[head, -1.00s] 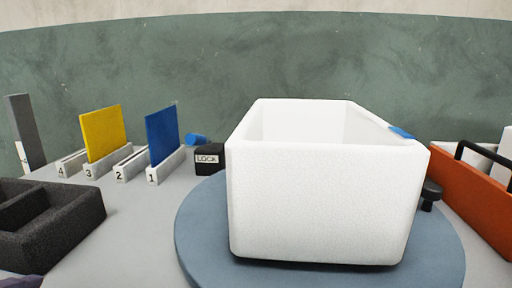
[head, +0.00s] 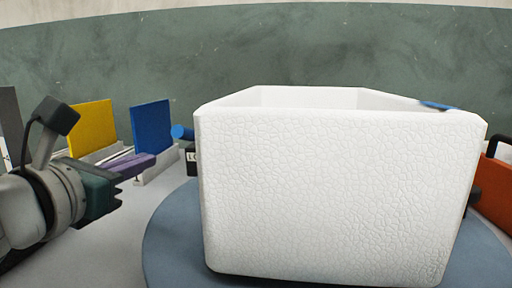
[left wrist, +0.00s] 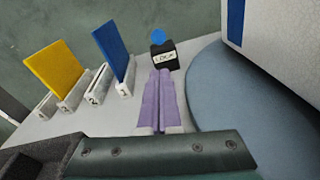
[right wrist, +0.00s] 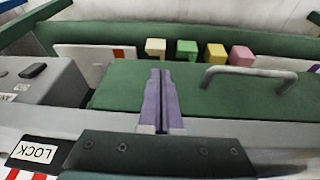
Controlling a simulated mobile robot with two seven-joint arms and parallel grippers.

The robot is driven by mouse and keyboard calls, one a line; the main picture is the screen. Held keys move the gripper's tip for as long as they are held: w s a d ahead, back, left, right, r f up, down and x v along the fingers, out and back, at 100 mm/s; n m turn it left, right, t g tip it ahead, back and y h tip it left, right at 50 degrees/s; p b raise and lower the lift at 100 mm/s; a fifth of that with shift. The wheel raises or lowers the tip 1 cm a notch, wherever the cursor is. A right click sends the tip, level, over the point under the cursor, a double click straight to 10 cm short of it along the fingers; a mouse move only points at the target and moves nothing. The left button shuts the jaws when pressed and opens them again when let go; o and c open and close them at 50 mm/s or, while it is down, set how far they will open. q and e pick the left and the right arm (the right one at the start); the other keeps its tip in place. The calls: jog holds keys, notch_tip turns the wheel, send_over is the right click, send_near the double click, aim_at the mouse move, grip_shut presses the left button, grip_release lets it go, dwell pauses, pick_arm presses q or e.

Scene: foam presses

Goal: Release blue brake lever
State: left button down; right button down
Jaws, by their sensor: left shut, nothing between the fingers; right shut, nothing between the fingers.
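The blue brake lever (head: 182,132) has a rounded blue end and sits at a black block labelled LOCK (head: 190,155), beside the round turntable (head: 165,240). In the left wrist view the lever (left wrist: 158,36) rises behind the block (left wrist: 164,57). My left gripper (head: 152,161) is shut and empty, its purple fingers pointing toward the block. In the left wrist view the fingertips (left wrist: 160,74) end just in front of the block; I cannot tell whether they touch. My right gripper (right wrist: 160,78) shows only in the right wrist view, shut and empty, above a green surface.
A large white foam box (head: 335,190) stands on the turntable. Yellow (head: 92,127) and blue (head: 151,127) panels stand in numbered slots left of the lever. An orange bin (head: 490,200) is at right. A metal handle (right wrist: 250,75) and several coloured blocks show in the right wrist view.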

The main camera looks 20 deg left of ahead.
pick_arm(q)
jog(key=b+x, duration=0.2)
jog(key=x, duration=0.8)
jog(key=shift+s, duration=0.1)
